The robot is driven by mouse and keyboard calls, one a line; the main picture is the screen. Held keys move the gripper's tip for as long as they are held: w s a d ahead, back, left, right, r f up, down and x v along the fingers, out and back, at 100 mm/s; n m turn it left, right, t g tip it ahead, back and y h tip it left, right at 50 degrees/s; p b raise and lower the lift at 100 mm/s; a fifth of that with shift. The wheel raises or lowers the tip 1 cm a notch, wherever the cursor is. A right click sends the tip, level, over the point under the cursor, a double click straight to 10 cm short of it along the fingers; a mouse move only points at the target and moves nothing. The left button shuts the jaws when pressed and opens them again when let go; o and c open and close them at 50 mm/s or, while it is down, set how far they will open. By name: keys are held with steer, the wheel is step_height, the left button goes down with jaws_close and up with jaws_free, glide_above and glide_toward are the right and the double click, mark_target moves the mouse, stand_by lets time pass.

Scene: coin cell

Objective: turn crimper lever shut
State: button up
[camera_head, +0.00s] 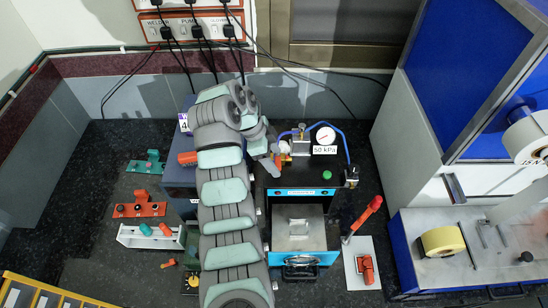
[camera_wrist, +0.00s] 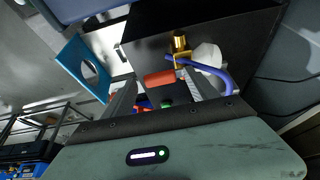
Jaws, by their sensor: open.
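A long red handle (camera_head: 362,217) stands tilted up to the right beside a pale plate (camera_head: 354,284) with a red part, right of the black box. I cannot tell for sure whether it is the crimper lever. A dark box (camera_head: 178,172) with an orange grip (camera_head: 187,158) is partly hidden by my arm. My gripper (camera_head: 272,162) is over the left part of the black box's top, near a small orange and brass valve (camera_head: 284,148). In the wrist view, my gripper (camera_wrist: 155,95) is open, with an orange-red cylinder (camera_wrist: 160,78) close to its fingertips. Contact cannot be told.
The black box (camera_head: 300,178) carries a round gauge (camera_head: 326,137) and blue hose; its cyan-edged front tray (camera_head: 300,238) is down. Coloured tools (camera_head: 140,210) lie at left. A yellow roll (camera_head: 442,240) sits on a bench at right. Black cables hang behind.

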steer(key=p+v, duration=0.6)
steer(key=v, duration=0.4)
steer(key=shift+a+r+p, duration=0.2)
steer(key=shift+r+p, duration=0.15)
steer(key=shift+p, duration=0.05)
